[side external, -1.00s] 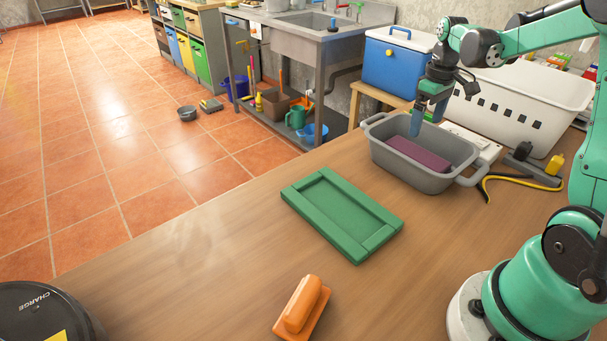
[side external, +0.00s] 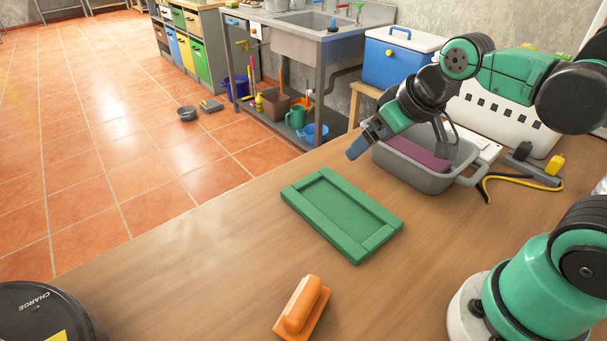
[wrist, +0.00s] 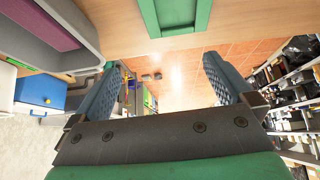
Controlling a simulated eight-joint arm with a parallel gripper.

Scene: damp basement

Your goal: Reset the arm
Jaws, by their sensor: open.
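My gripper (side external: 358,146) is in the air above the back of the table, at the left side of the grey tub in the side view. In the wrist view its two blue fingers (wrist: 163,88) stand wide apart with nothing between them. The grey tub (side external: 425,181) holds a flat purple block (side external: 418,153), partly hidden by my arm. A green framed panel (side external: 342,213) lies flat on the table in front of the tub. An orange float-like tool (side external: 302,308) lies near the table's front edge.
A white slotted basket (side external: 500,112) and a blue cooler (side external: 393,65) stand behind the tub. A yellow-and-black strap (side external: 487,188) lies to the tub's right. A round black device (side external: 40,312) sits at lower left. The table's left middle (side external: 190,260) is clear.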

